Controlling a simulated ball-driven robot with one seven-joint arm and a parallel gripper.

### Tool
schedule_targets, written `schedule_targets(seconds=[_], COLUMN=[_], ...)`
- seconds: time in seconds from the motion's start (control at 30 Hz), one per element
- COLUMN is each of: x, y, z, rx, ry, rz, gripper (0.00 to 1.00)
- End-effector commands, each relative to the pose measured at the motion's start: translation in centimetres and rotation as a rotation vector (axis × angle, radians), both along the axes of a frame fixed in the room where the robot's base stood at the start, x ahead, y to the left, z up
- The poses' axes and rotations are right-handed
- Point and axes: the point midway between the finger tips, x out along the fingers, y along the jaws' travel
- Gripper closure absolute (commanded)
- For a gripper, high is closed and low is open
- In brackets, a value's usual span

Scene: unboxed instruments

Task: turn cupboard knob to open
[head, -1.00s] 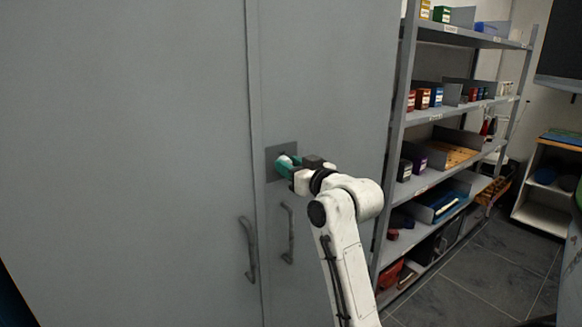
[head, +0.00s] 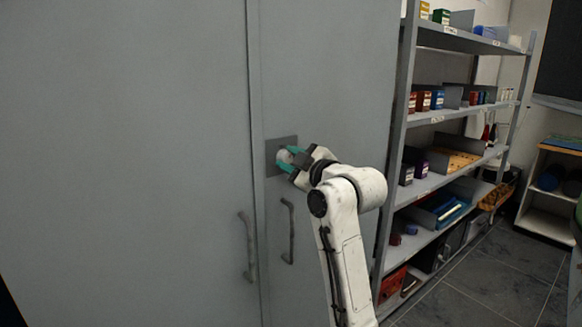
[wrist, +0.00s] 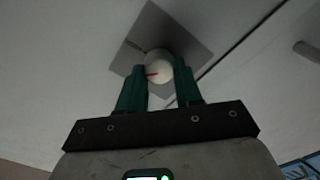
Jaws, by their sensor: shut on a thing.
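The grey cupboard (head: 130,150) has two tall doors that look closed, with a dark seam between them. A grey square plate (head: 290,142) sits on the right door near the seam. The round white knob (head: 283,156) is on this plate. In the wrist view the knob (wrist: 160,66) shows a red mark at its left, and the plate (wrist: 190,35) looks tilted. My gripper (head: 290,157) is shut on the knob. Its green fingers (wrist: 158,85) stand on either side of it in the wrist view.
Two vertical bar handles, left (head: 247,246) and right (head: 288,230), hang below the plate on either side of the seam. An open metal shelf (head: 430,120) with boxes and trays stands close to the right. Tiled floor (head: 480,285) is clear at the lower right.

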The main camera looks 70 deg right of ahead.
Motion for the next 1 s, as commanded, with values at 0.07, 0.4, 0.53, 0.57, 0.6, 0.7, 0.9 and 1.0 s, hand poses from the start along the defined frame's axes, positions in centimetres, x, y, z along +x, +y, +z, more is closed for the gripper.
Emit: schedule_targets(seconds=[0.07,0.4,0.53,0.57,0.6,0.7,0.9,1.0], x=[0.04,0.07,0.05,0.05,0.05,0.07,0.11,0.11], y=[0.04,0.09,0.09,0.08,0.08,0.10,0.13,0.12], z=[-0.31,-0.39,-0.44,-0.44,-0.44,-0.39,-0.42,-0.40], rx=[-0.063,-0.335,-0.426,-0.445,-0.469,-0.524,-0.601,-0.624], ry=[0.038,0.204,0.262,0.274,0.289,0.322,0.370,0.385], rz=[0.001,0.001,0.001,0.001,0.001,0.000,0.002,0.002], gripper=[0.96,0.96,0.96,0.96,0.96,0.96,0.96,0.96])
